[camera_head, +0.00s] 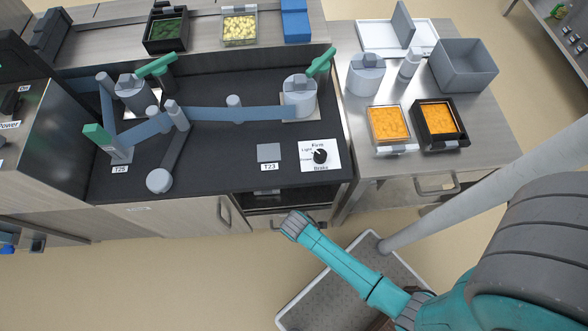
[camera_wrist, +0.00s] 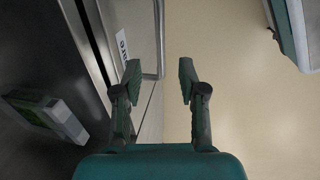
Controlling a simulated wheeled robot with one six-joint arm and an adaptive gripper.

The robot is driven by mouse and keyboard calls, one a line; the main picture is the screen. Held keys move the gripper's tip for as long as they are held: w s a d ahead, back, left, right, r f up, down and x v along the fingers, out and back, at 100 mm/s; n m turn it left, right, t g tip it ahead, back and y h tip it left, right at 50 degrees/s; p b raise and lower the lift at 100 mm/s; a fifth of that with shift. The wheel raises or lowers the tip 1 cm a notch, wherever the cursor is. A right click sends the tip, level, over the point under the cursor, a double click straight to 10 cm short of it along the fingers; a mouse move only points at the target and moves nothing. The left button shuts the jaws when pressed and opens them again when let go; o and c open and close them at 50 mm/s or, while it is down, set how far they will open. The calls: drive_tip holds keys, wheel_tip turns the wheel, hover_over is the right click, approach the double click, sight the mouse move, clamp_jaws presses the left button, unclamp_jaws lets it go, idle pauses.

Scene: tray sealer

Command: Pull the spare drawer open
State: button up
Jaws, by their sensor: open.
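In the wrist view my gripper (camera_wrist: 159,78) is open, its two fingers wide apart and nothing gripped. A pale drawer front (camera_wrist: 142,30) with a partly visible label ending in "are" (camera_wrist: 123,47) lies ahead and to the left. Its metal bar handle (camera_wrist: 160,40) shows beyond the fingertips, lined up with the gap between them. I cannot tell whether a finger touches it. In the head view my teal arm reaches in from the lower right and ends in front of the bench; the fingers are hidden there.
A dark open compartment (camera_head: 288,203) sits under the bench top by the T23 label. In the wrist view a green and white box (camera_wrist: 50,113) lies on grey metal at left. Another handle (camera_head: 437,184) is on the right table. Open floor (camera_head: 150,275) lies in front.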

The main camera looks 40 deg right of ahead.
drive_tip(key=f, duration=0.3)
drive_tip(key=w+f, duration=0.1)
drive_tip(key=f, duration=0.2)
drive_tip(key=d+f, duration=0.1)
drive_tip(key=f, duration=0.3)
drive_tip(key=shift+w, duration=0.25)
drive_tip(key=shift+c, duration=0.2)
clamp_jaws()
